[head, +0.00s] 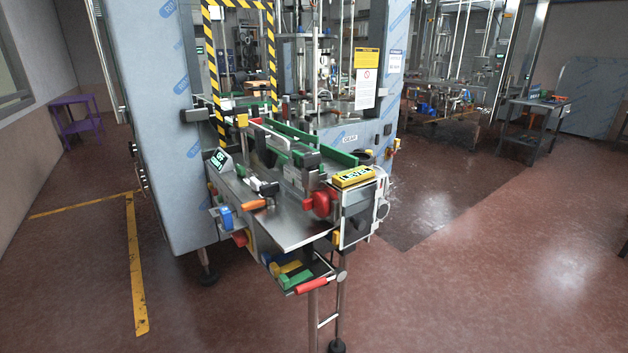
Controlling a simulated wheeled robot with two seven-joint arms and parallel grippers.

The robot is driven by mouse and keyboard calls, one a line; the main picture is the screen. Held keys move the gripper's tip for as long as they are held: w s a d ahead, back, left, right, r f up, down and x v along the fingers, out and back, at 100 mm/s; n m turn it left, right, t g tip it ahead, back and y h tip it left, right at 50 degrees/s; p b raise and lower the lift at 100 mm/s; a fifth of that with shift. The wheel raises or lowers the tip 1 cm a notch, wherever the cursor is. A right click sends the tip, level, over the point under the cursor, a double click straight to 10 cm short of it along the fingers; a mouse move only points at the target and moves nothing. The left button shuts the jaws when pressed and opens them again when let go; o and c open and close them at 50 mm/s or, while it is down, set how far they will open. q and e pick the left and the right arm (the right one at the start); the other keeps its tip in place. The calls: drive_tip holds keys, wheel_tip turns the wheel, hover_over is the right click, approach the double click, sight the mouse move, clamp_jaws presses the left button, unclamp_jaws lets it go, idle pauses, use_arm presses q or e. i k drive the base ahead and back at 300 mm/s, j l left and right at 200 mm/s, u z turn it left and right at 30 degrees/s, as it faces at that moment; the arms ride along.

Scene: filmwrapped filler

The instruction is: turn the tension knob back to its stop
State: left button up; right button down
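The filler machine stands ahead, with an infeed bench (300,228) sticking out towards me. At the bench's right end is a round red knob (321,204). Just right of it, a pale box (350,225) carries a dark knob-like part (362,220) on its face. An orange handle (253,204) lies at the bench's left edge. I cannot tell which of these is the tension knob, and no knob's turn position can be read from here. Neither of my grippers is in view.
A yellow labelled block (354,177) sits on top of the box. A small tray (297,274) with coloured pieces and a red handle hangs under the bench. A leg (313,320) stands below. A purple table (77,118) stands far left.

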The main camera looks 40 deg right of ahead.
sight(269, 190)
drive_tip(key=z, duration=0.85)
